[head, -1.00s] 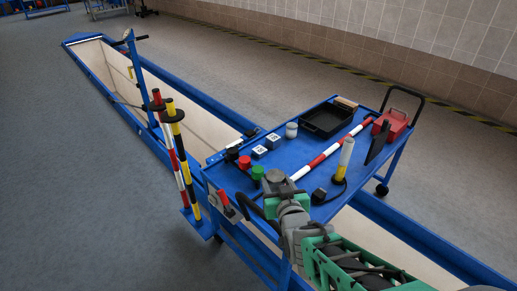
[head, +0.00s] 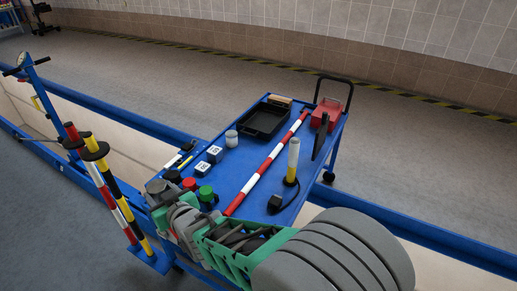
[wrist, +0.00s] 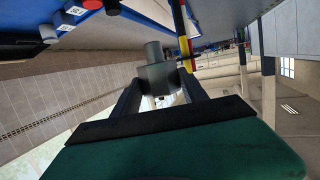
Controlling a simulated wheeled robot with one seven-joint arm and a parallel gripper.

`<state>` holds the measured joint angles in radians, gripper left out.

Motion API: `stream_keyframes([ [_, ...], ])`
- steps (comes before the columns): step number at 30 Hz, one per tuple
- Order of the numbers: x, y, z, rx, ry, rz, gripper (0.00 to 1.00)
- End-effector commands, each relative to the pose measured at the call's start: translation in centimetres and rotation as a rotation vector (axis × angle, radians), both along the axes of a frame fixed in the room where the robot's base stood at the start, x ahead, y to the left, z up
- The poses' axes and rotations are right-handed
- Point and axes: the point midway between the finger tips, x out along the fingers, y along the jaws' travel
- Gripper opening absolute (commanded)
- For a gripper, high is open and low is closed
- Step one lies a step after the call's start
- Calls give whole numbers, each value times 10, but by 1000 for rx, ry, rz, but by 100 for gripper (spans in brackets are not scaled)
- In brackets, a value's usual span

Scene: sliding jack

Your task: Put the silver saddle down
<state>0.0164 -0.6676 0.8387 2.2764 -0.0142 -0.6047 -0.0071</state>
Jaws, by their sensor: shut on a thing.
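The silver saddle (wrist: 154,76) is a grey, stepped round piece in the wrist view. It sits between the two dark fingers of my gripper (wrist: 158,84), which is shut on it. In the head view my arm reaches to the near left corner of the blue cart (head: 237,172).
The cart holds black (head: 189,184), red and green (head: 206,193) round pieces, two marked cubes (head: 215,154), a grey jar (head: 231,138), a black tray (head: 265,119), a red-and-white rod (head: 270,162) and a red box (head: 326,112). Striped poles (head: 110,188) stand left of the cart, beside the pit.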

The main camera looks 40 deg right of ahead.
Motion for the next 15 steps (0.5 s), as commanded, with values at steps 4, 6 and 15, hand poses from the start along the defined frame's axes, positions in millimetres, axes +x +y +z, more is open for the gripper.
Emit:
stream_keyframes([
  [4, 46, -18, -21, 14, -2, -23, 0],
  [6, 73, -30, -30, 20, 0, -31, 0],
  [15, 179, -100, -71, 31, -2, -52, 0],
])
